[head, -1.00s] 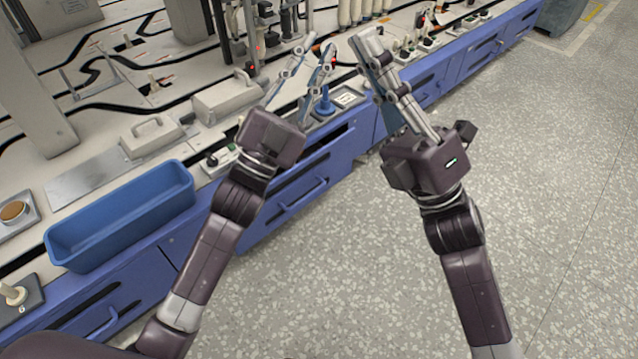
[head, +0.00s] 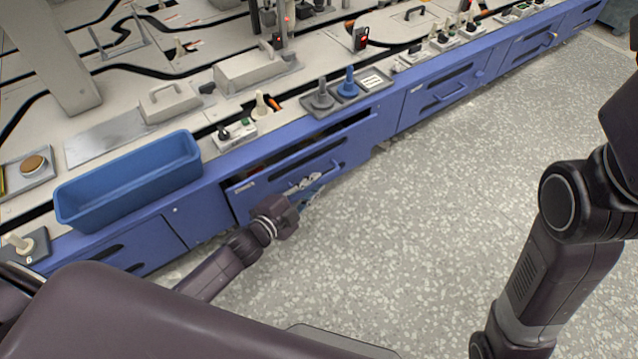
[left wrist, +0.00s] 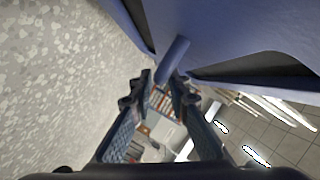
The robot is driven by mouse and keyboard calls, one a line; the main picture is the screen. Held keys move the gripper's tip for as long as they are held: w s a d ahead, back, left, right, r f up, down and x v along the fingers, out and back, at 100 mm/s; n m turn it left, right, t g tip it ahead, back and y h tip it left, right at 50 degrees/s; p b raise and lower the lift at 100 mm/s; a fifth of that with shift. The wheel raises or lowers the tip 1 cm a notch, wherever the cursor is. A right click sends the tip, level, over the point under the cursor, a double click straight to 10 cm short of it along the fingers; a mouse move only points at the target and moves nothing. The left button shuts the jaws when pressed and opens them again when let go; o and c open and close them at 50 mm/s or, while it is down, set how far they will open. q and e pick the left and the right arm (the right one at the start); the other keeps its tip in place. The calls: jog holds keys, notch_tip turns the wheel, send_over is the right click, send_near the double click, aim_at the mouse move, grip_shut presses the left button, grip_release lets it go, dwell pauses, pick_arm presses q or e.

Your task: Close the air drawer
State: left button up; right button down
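A blue drawer (head: 338,158) under the bench stands a little out, with a dark gap along its top edge. It has a small white label that I cannot read, so I cannot confirm it is the air drawer. My left gripper (head: 312,186) is low in front of this drawer, at its handle. In the left wrist view, the blue handle bar (left wrist: 173,58) lies just ahead of and between the fingertips of the left gripper (left wrist: 160,98). The fingers are apart; contact with the handle is unclear. My right gripper is out of view; only its arm shows at the right.
A blue bin (head: 130,190) sits on the bench edge at the left. A grey tray (head: 375,85) with a grey and a blue spindle stands above the drawer. Another drawer (head: 440,92) is farther right. The speckled floor (head: 430,220) is clear.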

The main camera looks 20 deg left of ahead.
pick_arm(q)
jog(key=shift+b+x, duration=0.35)
jog(key=shift+x, duration=0.85)
grip_shut()
